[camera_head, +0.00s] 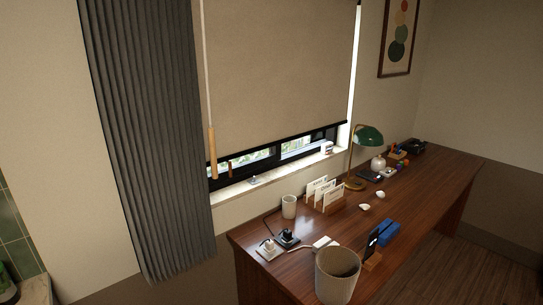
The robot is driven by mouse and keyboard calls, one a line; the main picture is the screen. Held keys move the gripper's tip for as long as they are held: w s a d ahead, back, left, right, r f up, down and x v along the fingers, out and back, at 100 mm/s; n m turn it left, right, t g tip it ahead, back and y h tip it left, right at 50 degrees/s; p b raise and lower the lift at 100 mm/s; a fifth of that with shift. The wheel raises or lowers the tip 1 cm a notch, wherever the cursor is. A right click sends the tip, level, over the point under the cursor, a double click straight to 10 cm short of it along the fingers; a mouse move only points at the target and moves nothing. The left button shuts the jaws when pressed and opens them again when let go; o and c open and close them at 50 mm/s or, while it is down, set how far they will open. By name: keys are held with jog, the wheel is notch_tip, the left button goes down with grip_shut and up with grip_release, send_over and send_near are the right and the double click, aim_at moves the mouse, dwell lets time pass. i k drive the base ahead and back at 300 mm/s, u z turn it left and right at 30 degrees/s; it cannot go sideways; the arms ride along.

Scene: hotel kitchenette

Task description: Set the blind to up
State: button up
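A beige roller blind (275,65) hangs over the window in the head view. It is lowered most of the way, and its dark bottom bar (275,143) sits just above a narrow uncovered strip of window (250,161). A thin pale cord or wand hangs at the blind's left side and ends in a wooden handle (212,152). The top of the blind is out of the picture. My gripper is not in view.
A dark grey curtain (145,130) hangs left of the window. A brown wooden desk (430,195) runs below it, with a green lamp (368,136), a card holder (333,203), a blue box (389,231) and a large grey bin-like container (337,275). Floor shows at lower right.

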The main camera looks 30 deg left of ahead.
aim_at(226, 158)
jog(key=i, duration=2.75)
jog(key=u, duration=4.5)
